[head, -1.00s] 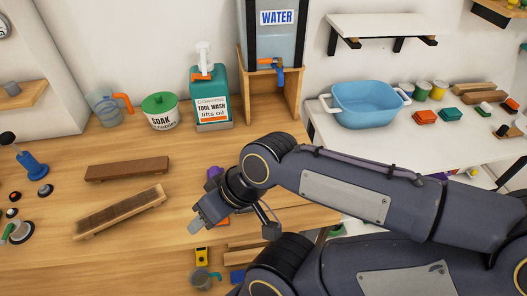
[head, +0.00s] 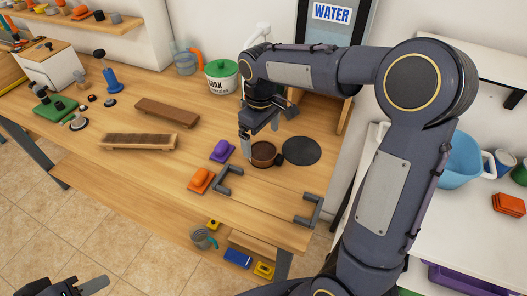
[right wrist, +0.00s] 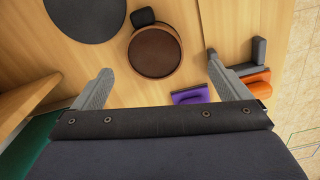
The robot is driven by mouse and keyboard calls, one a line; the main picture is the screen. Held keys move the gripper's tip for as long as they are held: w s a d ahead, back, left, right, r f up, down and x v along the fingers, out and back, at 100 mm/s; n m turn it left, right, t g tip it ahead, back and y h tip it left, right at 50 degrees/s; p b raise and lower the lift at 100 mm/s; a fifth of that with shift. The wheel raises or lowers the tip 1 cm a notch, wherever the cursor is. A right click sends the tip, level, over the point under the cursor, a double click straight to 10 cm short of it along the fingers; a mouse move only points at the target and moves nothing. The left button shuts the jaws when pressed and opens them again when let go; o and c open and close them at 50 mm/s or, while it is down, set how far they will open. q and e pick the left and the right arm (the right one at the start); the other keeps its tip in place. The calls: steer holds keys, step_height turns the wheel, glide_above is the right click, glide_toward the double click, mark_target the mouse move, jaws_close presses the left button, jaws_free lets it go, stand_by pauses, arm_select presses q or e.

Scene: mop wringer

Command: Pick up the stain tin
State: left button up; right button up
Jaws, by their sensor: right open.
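A round brown tin (head: 263,155) with a dark rusty-brown top, which I take for the stain tin, stands on the wooden bench. A small black block at its side touches it or lies very close. It also shows in the right wrist view as a brown disc (right wrist: 155,52). My right gripper (head: 268,134) is open and empty, above the tin. In the wrist view its fingertips (right wrist: 160,66) are spread to either side of the tin, apart from it. My left gripper (head: 82,286) is at the bottom left edge, partly cut off, and its opening is unclear.
A flat dark disc (head: 301,150) lies right of the tin. A purple block (head: 221,149), an orange block (head: 201,180) and grey bench handles (head: 229,182) are nearby. A soak tub (head: 221,76) stands behind. The front bench is mostly clear.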

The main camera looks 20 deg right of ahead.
mark_target(264, 152)
steer(key=f, duration=0.6)
steer(key=shift+w+d+f, duration=0.1)
steer(key=shift+d+f, duration=0.2)
steer(key=shift+d, duration=0.1)
steer(key=shift+c, duration=0.2)
steer(key=shift+r, duration=0.1)
steer(key=c, duration=1.2)
steer(key=shift+r, duration=0.4)
step_height(264, 152, up, 2)
steer(key=shift+w+r, duration=0.1)
steer(key=a+r, duration=0.3)
steer(key=a, duration=0.1)
steer(key=a+r, duration=0.3)
steer(key=a, duration=0.2)
steer(key=a+r, duration=0.4)
steer(key=a, duration=0.1)
steer(key=shift+w, duration=0.2)
